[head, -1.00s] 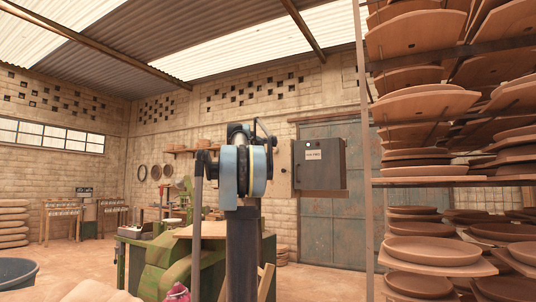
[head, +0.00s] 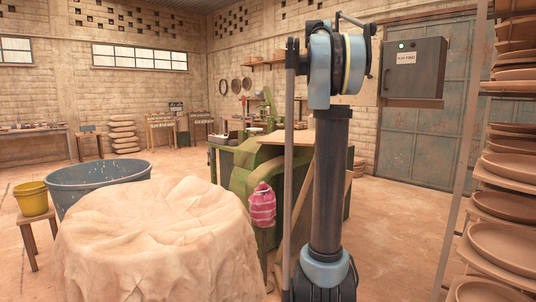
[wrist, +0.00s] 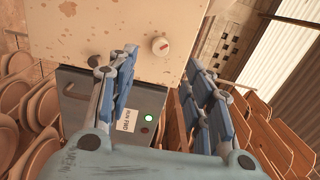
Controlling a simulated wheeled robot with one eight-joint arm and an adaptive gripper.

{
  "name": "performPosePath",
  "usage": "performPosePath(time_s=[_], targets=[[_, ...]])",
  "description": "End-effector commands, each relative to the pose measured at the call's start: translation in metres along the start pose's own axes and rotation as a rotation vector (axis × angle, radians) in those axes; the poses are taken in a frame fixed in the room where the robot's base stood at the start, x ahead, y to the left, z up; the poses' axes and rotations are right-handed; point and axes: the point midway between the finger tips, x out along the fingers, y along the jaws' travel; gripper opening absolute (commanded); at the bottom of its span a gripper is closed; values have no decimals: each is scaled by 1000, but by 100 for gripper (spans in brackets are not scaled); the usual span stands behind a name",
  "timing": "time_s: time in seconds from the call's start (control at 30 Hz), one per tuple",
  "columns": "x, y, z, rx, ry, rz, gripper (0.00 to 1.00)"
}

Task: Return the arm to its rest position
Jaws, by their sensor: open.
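My gripper (wrist: 160,75) shows in the wrist view with its two blue-grey fingers spread apart and nothing between them. Below that is a dark grey control box (wrist: 85,95) with a "RUN FWD" label and a lit green lamp.
A cloth-covered mound (head: 160,240) fills the front left, with a blue tub (head: 100,183) and yellow bucket (head: 32,198) behind it. A green machine (head: 240,170) stands just left of my arm. A rack of clay dishes (head: 505,200) stands at the right.

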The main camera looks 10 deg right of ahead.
Motion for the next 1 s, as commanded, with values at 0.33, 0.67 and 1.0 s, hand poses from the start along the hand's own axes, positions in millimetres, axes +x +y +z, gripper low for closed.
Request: performPosePath(time_s=[0.33, 0.67, 1.0], targets=[[-94, 37, 74, -258, -417, -145, 46], [-241, 160, 122, -615, -875, -209, 46], [-366, 326, 95, -973, -1226, -154, 46]])
